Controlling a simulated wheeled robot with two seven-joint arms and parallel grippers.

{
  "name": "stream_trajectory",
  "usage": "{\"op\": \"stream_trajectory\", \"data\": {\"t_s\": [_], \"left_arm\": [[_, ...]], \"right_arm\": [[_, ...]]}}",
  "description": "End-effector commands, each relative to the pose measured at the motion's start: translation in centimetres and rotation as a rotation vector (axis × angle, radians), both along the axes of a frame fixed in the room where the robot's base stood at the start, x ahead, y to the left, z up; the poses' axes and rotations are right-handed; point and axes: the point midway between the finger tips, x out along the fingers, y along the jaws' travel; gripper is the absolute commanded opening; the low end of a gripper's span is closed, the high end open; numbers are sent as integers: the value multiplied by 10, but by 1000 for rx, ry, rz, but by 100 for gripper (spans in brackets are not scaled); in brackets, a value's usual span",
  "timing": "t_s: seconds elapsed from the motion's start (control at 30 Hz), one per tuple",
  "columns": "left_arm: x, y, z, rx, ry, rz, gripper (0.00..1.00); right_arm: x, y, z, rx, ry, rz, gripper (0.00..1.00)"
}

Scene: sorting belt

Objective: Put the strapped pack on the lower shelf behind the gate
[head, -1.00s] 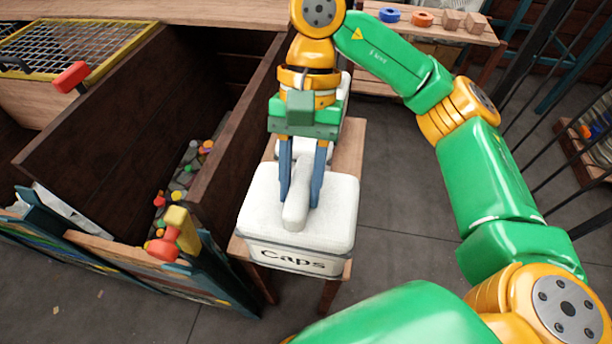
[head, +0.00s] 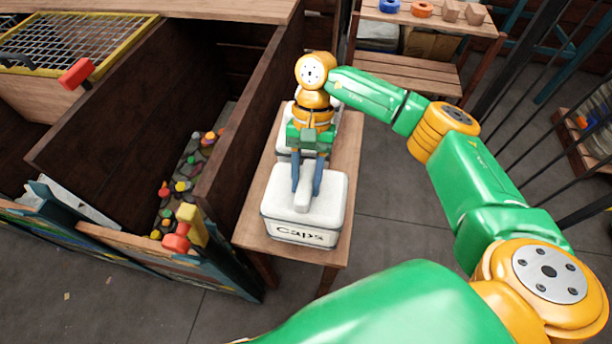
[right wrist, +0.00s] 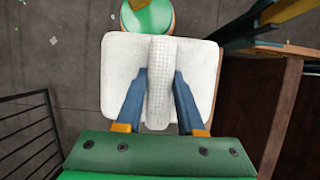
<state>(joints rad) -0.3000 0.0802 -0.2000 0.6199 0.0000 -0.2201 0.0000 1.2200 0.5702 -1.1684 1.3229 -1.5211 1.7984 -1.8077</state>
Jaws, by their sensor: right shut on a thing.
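A white pack (head: 325,205) with a raised grip bar on top and the word "Caps" on its front is over the small wooden table (head: 250,226). My right gripper (head: 307,192) points down with its fingers on both sides of the bar, shut on it. The right wrist view shows the bar (right wrist: 160,75) between the blue fingers. I cannot tell whether the pack touches the table. A barred gate (head: 548,118) stands at the right, with a low slatted shelf (head: 572,148) partly seen behind the bars. My left gripper is out of view.
A dark wooden bin (head: 238,172) with several small coloured pieces stands close left of the table. A second white object (head: 287,118) is behind my gripper, partly hidden. A rack (head: 405,75) stands at the back. Grey floor (head: 400,205) is free right of the table.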

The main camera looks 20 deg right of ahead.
Motion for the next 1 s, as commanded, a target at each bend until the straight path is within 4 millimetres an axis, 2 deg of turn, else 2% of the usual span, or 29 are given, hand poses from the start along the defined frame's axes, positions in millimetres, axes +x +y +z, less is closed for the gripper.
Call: {"op": "stream_trajectory", "data": {"t_s": [0.17, 0.2, 0.3, 0.57, 0.67, 0.73, 0.9, 1.0], "left_arm": [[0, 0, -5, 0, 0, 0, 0], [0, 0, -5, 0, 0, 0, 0], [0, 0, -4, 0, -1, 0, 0], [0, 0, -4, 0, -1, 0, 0], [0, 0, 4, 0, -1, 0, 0], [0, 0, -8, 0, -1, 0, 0], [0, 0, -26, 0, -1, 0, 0], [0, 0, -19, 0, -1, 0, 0]], "right_arm": [[0, 0, -3, 1, -1, 1, 0], [0, 0, -3, 0, 0, 0, 40], [0, 0, -2, 0, 0, 0, 67], [0, 0, -2, 0, 0, 0, 67], [0, 0, 4, 0, 0, 0, 67], [4, -2, 7, 0, -5, -2, 67], [18, -10, 43, 2, -7, -2, 67], [26, -17, 76, -1, -5, -4, 67]]}}
